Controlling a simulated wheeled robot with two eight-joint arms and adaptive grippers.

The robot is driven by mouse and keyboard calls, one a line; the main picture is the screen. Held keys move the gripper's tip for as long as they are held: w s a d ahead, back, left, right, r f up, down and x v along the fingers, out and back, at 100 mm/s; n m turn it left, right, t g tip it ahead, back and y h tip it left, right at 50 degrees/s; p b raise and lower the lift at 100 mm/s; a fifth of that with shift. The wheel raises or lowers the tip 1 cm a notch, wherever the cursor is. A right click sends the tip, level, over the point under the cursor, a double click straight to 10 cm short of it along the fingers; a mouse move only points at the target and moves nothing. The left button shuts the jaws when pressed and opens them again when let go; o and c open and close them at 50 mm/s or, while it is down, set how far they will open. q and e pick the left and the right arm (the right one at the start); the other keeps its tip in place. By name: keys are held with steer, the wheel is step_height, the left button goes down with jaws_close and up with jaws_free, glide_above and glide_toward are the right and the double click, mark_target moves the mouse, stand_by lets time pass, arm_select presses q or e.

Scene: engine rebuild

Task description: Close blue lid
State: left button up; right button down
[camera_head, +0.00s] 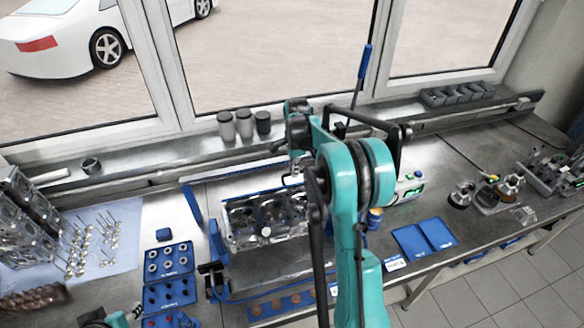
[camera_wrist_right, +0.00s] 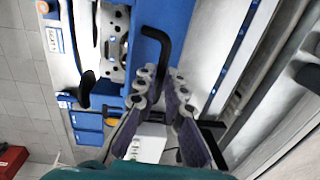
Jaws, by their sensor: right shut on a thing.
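The blue lid (camera_wrist_right: 172,18) shows in the right wrist view as a flat blue panel with a bent black handle (camera_wrist_right: 164,50). In the head view I see only a narrow blue strip (camera_head: 248,192) behind the metal engine part (camera_head: 262,218); I cannot tell the lid's angle. My right gripper (camera_wrist_right: 161,75) is shut on the black handle. In the head view its fingers are small and partly hidden by my teal right arm. A bit of my left arm shows at the bottom left; its fingers are not clear.
A blue tray of small parts (camera_head: 170,262) and valves on a pale cloth lie left. Two blue mats (camera_head: 425,236) and a device with a green display (camera_head: 412,192) are right. Grey cups (camera_head: 244,123) stand on the sill. A blue-handled lever (camera_head: 364,62) rises at the back.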

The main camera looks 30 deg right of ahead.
steer(key=s+f+t+b, duration=0.2)
steer(key=s+f+b, duration=0.1)
steer(key=b, duration=0.1)
steer(key=s+a+f+t+h+b, duration=0.1)
steer(key=s+f+t+b, duration=0.2)
steer(key=b, duration=0.1)
steer(key=s+a+f+t+h+b, duration=0.1)
steer(key=s+f+t+b, duration=0.2)
steer(key=b, duration=0.1)
steer(key=shift+s+a, duration=0.1)
steer(key=shift+s+f+t+b, duration=0.15)
steer(key=shift+f+t+b, duration=0.15)
steer(key=shift+b, duration=0.3)
steer(key=shift+s+a+f+b, duration=0.1)
steer(key=shift+s+f+b, duration=0.15)
steer(key=shift+f+b, duration=0.45)
steer(key=shift+s, duration=0.25)
steer(key=shift+a, duration=0.1)
steer(key=c, duration=1.7)
jaws_free()
steer(key=shift+c, duration=0.2)
steer(key=shift+o, duration=0.7)
steer(key=shift+w+f, duration=0.2)
steer(key=shift+w, duration=0.05)
